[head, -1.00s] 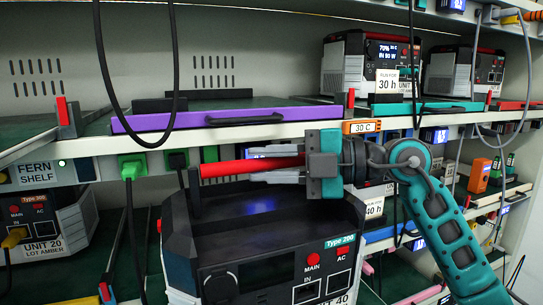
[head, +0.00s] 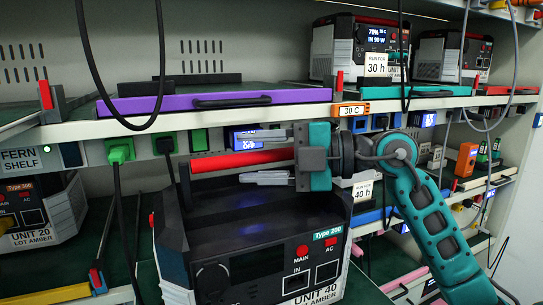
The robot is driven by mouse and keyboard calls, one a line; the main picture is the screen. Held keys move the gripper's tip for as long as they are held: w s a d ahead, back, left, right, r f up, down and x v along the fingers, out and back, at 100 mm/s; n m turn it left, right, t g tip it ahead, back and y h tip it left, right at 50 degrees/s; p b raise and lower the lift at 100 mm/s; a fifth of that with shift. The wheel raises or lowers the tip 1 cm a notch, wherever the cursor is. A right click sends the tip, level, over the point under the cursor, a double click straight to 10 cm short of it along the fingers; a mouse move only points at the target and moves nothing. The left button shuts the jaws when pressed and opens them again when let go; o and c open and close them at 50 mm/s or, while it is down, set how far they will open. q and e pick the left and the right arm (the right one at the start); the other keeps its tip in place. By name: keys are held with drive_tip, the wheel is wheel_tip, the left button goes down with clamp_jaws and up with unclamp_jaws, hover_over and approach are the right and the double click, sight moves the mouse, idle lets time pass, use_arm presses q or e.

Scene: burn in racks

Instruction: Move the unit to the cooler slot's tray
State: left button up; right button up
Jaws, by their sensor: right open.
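The unit labelled UNIT 40 (head: 250,248) is a black and white box with a red top handle (head: 240,160). It stands upright below the purple-fronted tray, at the front of the lower level; its base is cut off by the frame. My right gripper (head: 241,158) is open, with one finger above and one below the red handle. An empty tray with a purple front (head: 290,97) and black handle lies on the shelf above. An orange 30 C label (head: 350,110) is on the shelf edge to its right. My left gripper is not in view.
UNIT 20 (head: 38,218) stands at the left. Two more units (head: 340,48) stand on the upper right shelf, the nearer with a 30 h card. A black cable loop (head: 82,60) hangs before the purple tray. A green plug (head: 120,150) and cord hang left of UNIT 40.

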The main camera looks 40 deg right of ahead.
drive_tip(key=b+v, duration=0.1)
drive_tip(key=v, duration=1.1)
idle(0.5)
